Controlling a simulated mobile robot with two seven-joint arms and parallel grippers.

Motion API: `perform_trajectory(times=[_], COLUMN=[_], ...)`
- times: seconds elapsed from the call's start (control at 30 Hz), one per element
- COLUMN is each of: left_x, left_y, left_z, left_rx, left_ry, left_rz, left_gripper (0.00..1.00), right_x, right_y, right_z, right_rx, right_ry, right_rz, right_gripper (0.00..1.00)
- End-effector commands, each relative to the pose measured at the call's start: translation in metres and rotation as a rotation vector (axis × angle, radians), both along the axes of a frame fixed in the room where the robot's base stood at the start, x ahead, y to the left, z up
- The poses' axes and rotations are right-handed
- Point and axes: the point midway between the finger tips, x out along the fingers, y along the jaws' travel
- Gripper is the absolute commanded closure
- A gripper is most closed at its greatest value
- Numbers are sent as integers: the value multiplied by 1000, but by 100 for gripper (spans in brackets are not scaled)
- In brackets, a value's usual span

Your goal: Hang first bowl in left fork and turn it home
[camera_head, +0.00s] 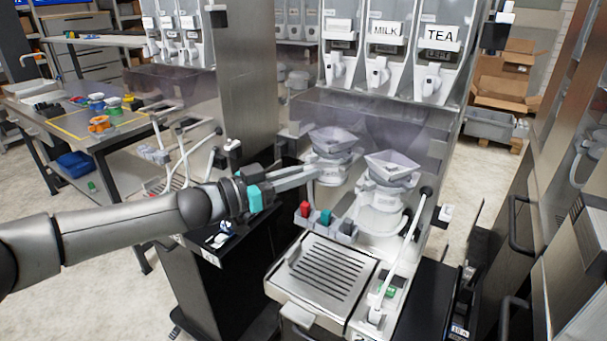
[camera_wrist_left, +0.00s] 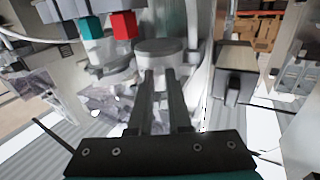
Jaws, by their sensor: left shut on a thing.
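My left gripper (camera_head: 316,172) reaches in from the left. It is shut on the first bowl (camera_head: 333,139), a grey piece with a square, funnel-like top and a rounded lower body. The bowl is roughly upright, at the left place under the dispensers. In the left wrist view the two dark fingers (camera_wrist_left: 164,78) end at a round grey part of the bowl (camera_wrist_left: 160,48). The left fork is hidden behind the bowl and fingers, so I cannot tell whether the bowl rests in it. A similar second bowl (camera_head: 392,168) stands to its right over a white round base. My right gripper is not in view.
Red, teal and grey blocks (camera_head: 326,218) sit in front below my fingers. A slotted drip tray (camera_head: 328,272) lies nearer. A white upright lever (camera_head: 405,250) stands at the right. Dispensers labelled MILK (camera_head: 385,32) and TEA (camera_head: 441,38) hang above. A clear panel lies behind the bowls.

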Motion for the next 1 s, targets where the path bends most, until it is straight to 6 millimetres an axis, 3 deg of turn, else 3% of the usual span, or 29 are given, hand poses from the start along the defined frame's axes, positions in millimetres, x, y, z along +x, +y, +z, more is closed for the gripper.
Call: perform_trajectory(times=[0.47, 0.5, 0.8, 1.0], left_x=[4, 4, 4, 4], left_y=[2, 2, 2, 2], left_z=[1, 1, 0, -1], left_rx=[2, 1, 2, 4], left_ry=[-1, 0, 0, 1], left_rz=[-69, -69, -69, -68], left_gripper=[100, 81, 48, 48], right_x=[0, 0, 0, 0], right_y=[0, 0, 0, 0], right_z=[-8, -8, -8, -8], right_rx=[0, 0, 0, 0], right_ry=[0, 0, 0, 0], right_rz=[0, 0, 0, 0], right_gripper=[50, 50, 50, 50])
